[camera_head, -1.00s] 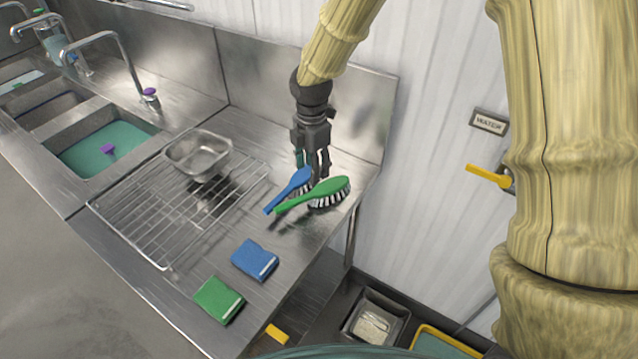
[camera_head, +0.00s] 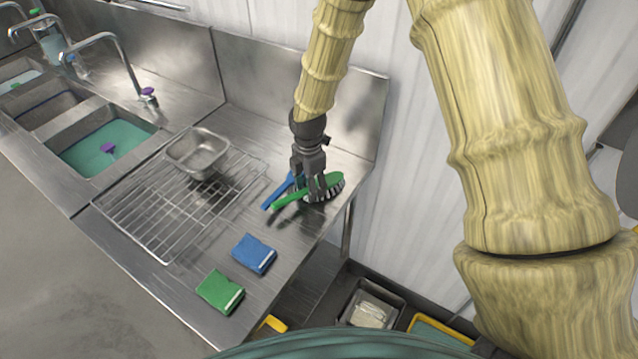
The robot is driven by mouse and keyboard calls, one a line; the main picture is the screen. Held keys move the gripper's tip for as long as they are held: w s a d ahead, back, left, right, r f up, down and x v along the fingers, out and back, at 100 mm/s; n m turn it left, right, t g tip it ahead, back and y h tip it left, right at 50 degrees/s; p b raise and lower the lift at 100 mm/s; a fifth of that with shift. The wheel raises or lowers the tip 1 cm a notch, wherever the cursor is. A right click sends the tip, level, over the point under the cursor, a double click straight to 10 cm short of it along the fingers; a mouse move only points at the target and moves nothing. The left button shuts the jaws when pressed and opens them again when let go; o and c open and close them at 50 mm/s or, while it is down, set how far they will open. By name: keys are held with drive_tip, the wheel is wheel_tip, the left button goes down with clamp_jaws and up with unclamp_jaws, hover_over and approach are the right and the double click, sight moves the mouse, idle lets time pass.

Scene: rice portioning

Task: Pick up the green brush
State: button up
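The green brush (camera_head: 331,182) lies near the right end of the steel counter, its bristles showing at the right and its handle pointing left. The blue brush (camera_head: 277,191) lies just left of it, partly hidden by the green brush and my gripper. My gripper (camera_head: 311,193) points down at the green brush, with its dark fingers overlapping the brush around the middle, where handle and head meet. I cannot tell whether the fingers are closed on it or only around it.
A wire rack (camera_head: 150,222) with a steel pan (camera_head: 187,163) stands to the left. A blue sponge (camera_head: 254,254) and a green sponge (camera_head: 220,293) lie toward the front. The steel backsplash (camera_head: 350,115) rises behind my gripper. Sinks (camera_head: 72,150) are at the far left.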

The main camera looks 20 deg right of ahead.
drive_tip(key=shift+s+f, duration=0.2)
drive_tip(key=shift+f, duration=0.25)
drive_tip(key=shift+w+f, duration=0.15)
drive_tip(key=shift+f, duration=0.1)
drive_tip(key=shift+c, duration=0.3)
drive_tip(key=c, duration=0.9)
drive_tip(key=shift+o, duration=0.2)
drive_tip(key=shift+r, duration=0.15)
drive_tip(key=shift+r+b, duration=0.55)
drive_tip(key=shift+r, duration=0.3)
drive_tip(key=shift+s+a+r+b, duration=0.1)
drive_tip(key=shift+s+r+b, duration=0.2)
drive_tip(key=shift+r+b, duration=0.35)
drive_tip(key=s+a+r+b, duration=0.1)
drive_tip(key=s+a+b, duration=0.1)
drive_tip(key=s, duration=0.5)
drive_tip(key=s+a+b, duration=0.2)
drive_tip(key=s, duration=0.6)
drive_tip(key=shift+r+b, duration=0.4)
